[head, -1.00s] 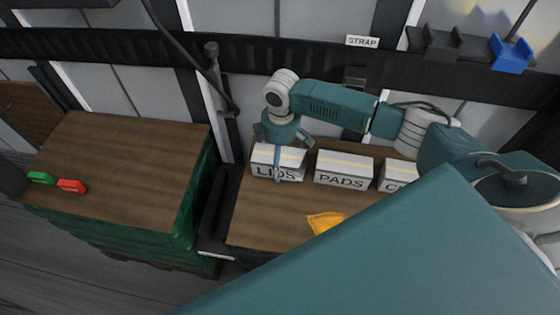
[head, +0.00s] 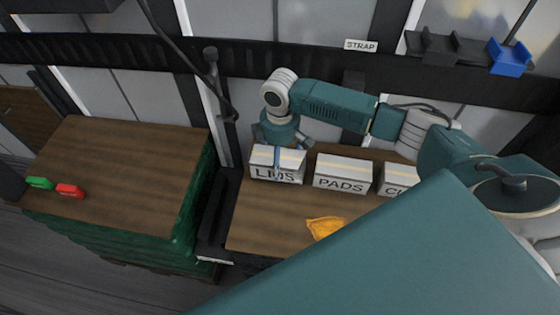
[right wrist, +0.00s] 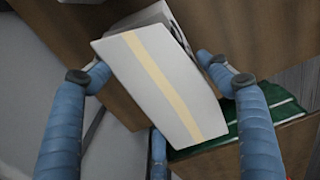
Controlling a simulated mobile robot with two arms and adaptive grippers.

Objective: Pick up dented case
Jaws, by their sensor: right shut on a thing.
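A white case marked LIDS (head: 265,176) with a cream tape strip stands at the left of a row on the wooden table top (head: 262,228). My right gripper (head: 279,150) reaches down over it with its blue fingers around it. In the right wrist view the case (right wrist: 160,85) sits between the fingers (right wrist: 154,72), and the gripper is shut on it. Whether its base is clear of the table I cannot tell. A PADS case (head: 342,176) and a partly hidden third case (head: 398,180) stand to its right. No dent shows clearly. My left gripper is out of view.
A yellow cloth-like thing (head: 325,227) lies in front of the PADS case. A second wooden top (head: 130,170) on a green stack, with a green block (head: 40,183) and a red block (head: 70,190), is at left. A dark post stands between the two tops.

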